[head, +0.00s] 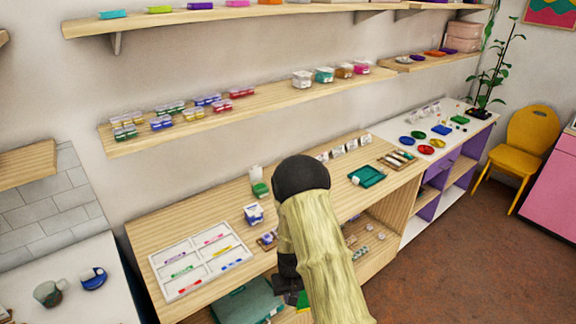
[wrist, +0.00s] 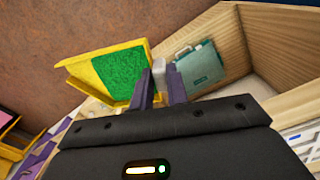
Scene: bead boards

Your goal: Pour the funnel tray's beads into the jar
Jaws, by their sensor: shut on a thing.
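The funnel tray (wrist: 88,70) is yellow, with a layer of green beads (wrist: 120,72) in it. It shows in the wrist view, tilted in the picture. My gripper (wrist: 153,88) is shut on its near edge. In the head view my gripper (head: 289,282) is low in front of the wooden table, and my arm mostly hides it and the tray. A small pale, clear-looking container (head: 256,173) stands at the back of the table by a green block; I cannot tell whether it is the jar.
The wooden table (head: 190,222) holds a white sorting board (head: 161,256), a small blue-and-white box (head: 253,214) and a teal tray (head: 365,176). A teal case (wrist: 201,66) lies on the lower shelf. A yellow chair (head: 530,132) stands at right. The brown floor is open.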

